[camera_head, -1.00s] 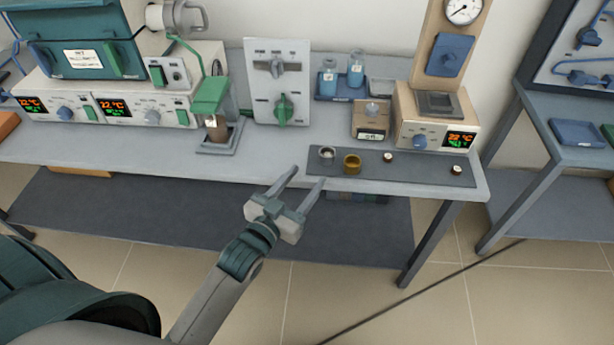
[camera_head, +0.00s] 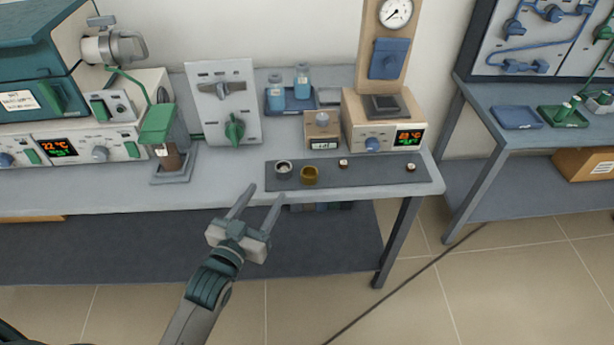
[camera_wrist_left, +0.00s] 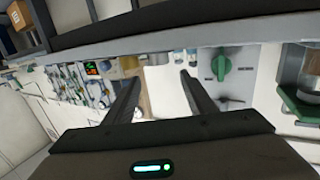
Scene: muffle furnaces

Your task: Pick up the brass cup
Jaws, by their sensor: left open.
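The brass cup (camera_head: 309,175) stands upright on a dark mat (camera_head: 376,178) near the front edge of the bench. A silver-grey cup (camera_head: 284,169) stands just left of it. My left gripper (camera_head: 260,194) is open and empty, in front of the bench edge, to the left of and below the brass cup in the head view. In the left wrist view its two fingers (camera_wrist_left: 158,88) are spread with nothing between them. I cannot make out the brass cup in the left wrist view. My right gripper is not in view.
Two small pieces (camera_head: 343,163) (camera_head: 411,167) lie on the mat to the right. Behind it stand a small box (camera_head: 322,130), a beige device with a display (camera_head: 385,125) and a blue tray (camera_head: 290,102) with bottles. A panel with a green knob (camera_head: 226,105) stands behind left. A second bench (camera_head: 550,138) is at right.

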